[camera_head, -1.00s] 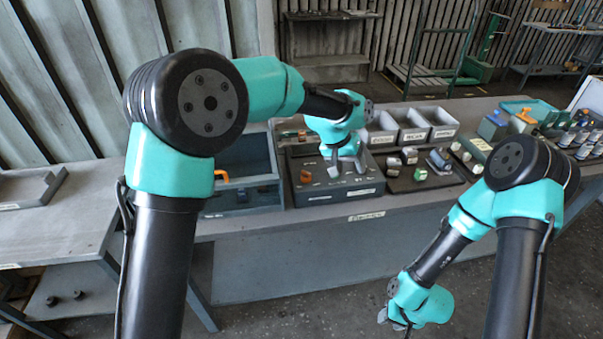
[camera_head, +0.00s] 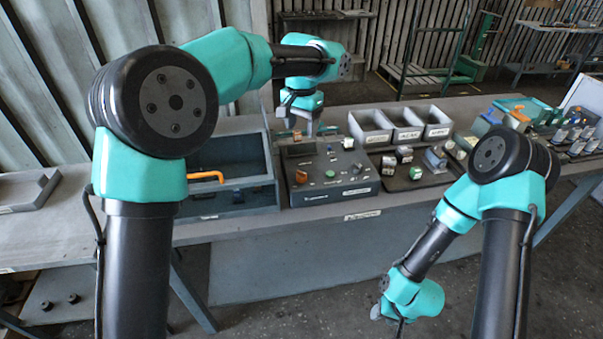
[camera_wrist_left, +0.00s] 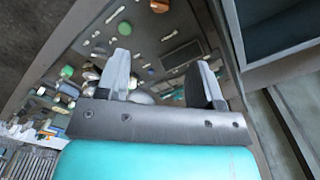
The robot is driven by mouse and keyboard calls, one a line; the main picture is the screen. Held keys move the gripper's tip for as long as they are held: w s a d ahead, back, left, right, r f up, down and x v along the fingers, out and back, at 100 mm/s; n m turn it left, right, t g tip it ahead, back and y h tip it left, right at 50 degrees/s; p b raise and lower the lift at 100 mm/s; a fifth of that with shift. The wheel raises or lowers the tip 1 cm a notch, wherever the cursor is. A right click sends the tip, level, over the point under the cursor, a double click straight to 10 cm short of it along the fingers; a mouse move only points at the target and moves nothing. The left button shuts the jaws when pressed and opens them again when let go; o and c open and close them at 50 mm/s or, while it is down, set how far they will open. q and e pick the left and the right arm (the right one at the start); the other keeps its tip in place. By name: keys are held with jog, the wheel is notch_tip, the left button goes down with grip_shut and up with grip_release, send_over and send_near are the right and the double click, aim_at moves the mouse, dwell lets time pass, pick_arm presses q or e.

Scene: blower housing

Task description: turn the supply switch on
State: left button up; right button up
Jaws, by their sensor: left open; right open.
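A dark control panel (camera_head: 345,187) stands on the bench in the head view. An orange knob (camera_head: 301,177) sits at its front left and a green button (camera_head: 330,173) near its middle. Both show in the left wrist view, the orange knob (camera_wrist_left: 159,5) and the green button (camera_wrist_left: 124,28). I cannot tell which control is the supply switch. My left gripper (camera_head: 300,124) points down over the panel's back left part. Its fingers (camera_wrist_left: 163,82) are apart with nothing held between them. My right gripper (camera_head: 388,317) hangs low in front of the bench, apart from the panel.
An open grey box (camera_head: 240,197) with an orange handle (camera_head: 206,176) stands left of the panel. Grey bins (camera_head: 403,132) stand behind on the right. A dark tray (camera_head: 424,182) with small parts lies right of the panel. The bench front is clear.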

aim_at(302, 172)
pick_arm(q)
notch_tip(302, 172, down, 17)
jog(key=shift+r, duration=0.1)
dwell(0.5)
jog(key=shift+c, duration=0.4)
jog(key=c, duration=0.8)
jog(key=shift+c, duration=0.2)
